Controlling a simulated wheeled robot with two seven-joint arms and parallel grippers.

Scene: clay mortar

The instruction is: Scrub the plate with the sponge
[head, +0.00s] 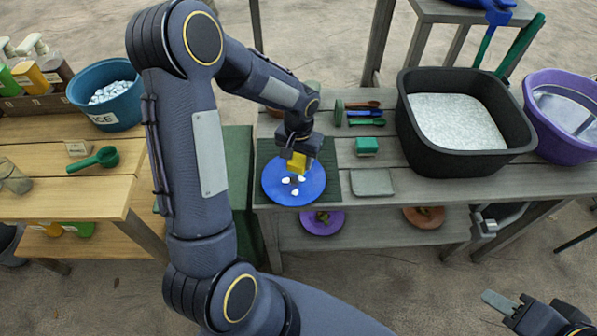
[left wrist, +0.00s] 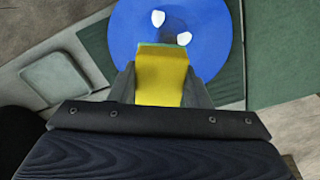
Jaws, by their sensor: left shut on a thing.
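A blue plate (head: 276,186) lies on a dark green mat on the grey bench. Several small white bits lie on it; 2 of them also show on the plate in the left wrist view (left wrist: 132,36). My left gripper (head: 298,156) is shut on a yellow sponge (head: 296,167) with a green edge, over the back part of the plate. The sponge (left wrist: 161,77) sits between the fingers in the left wrist view. I cannot tell whether it touches the plate. My right gripper (head: 506,304) is at the bottom right, away from the bench, partly cut off.
A green-topped block (head: 367,146) and a grey-green square (head: 372,183) lie right of the plate. Behind them are coloured utensils (head: 364,113). A black tub (head: 410,125) of pale grains and a purple basin (head: 574,146) stand further right. An ice bucket (head: 128,115) stands left.

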